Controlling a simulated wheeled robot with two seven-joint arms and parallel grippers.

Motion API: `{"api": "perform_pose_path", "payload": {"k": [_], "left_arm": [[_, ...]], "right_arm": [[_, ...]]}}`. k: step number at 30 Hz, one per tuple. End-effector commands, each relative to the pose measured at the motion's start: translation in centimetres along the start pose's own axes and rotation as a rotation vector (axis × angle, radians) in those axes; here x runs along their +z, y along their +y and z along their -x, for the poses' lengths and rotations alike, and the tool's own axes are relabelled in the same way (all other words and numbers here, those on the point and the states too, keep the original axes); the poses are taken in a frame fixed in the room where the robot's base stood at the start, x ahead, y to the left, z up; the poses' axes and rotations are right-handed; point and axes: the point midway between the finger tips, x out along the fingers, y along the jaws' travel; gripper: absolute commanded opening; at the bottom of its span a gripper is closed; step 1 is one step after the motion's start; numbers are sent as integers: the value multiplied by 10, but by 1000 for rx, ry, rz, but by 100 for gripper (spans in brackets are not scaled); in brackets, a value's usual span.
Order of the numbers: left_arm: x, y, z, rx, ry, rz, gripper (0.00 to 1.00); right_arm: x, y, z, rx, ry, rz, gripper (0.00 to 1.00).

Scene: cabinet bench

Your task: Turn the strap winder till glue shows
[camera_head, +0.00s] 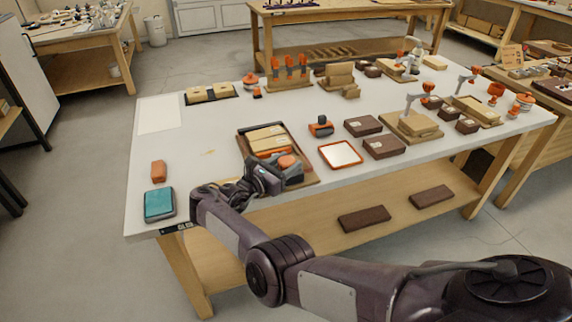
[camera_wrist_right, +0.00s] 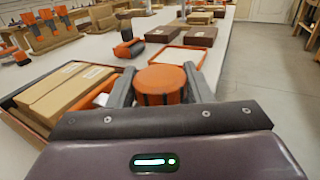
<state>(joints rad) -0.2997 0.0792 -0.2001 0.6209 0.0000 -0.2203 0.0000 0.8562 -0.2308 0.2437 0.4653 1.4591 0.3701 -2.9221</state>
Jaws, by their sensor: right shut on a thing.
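The strap winder shows as a round orange knob (camera_wrist_right: 161,84) with dark slots in its side, upright in the right wrist view. In the head view the orange knob (camera_head: 288,161) is at the right side of a brown tray (camera_head: 242,150). In the right wrist view the two fingers of the right gripper (camera_wrist_right: 160,92) are closed on opposite sides of the knob. A small dark strip (camera_head: 176,228) on the bench's front edge bears light letters, seemingly "GLUE", too small to be sure. My left gripper is out of view.
Tan boxes (camera_head: 265,137) lie in the tray beside the knob. An orange-framed pad (camera_head: 340,154), an orange and dark tool (camera_head: 320,126) and brown boxes (camera_head: 384,146) stand to the right. A teal device (camera_head: 160,203) and an orange block (camera_head: 158,171) lie left on clear white bench.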

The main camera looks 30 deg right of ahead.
Motion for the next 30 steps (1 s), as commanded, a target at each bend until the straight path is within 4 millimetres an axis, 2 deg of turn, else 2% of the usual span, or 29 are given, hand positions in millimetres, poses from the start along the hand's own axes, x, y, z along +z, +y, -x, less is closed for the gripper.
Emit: {"api": "perform_pose_path", "payload": {"k": [13,14,18,26,30], "left_arm": [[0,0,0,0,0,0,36],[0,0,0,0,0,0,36],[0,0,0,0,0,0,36],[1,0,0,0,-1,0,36],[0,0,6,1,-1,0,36]], "right_arm": [[4,1,-2,-4,-6,-5,23],[4,1,-2,-4,-6,-5,48],[3,1,-2,-4,-5,-4,67],[2,0,-1,-4,-3,-2,67],[3,-2,-2,-4,-2,-1,67]]}}
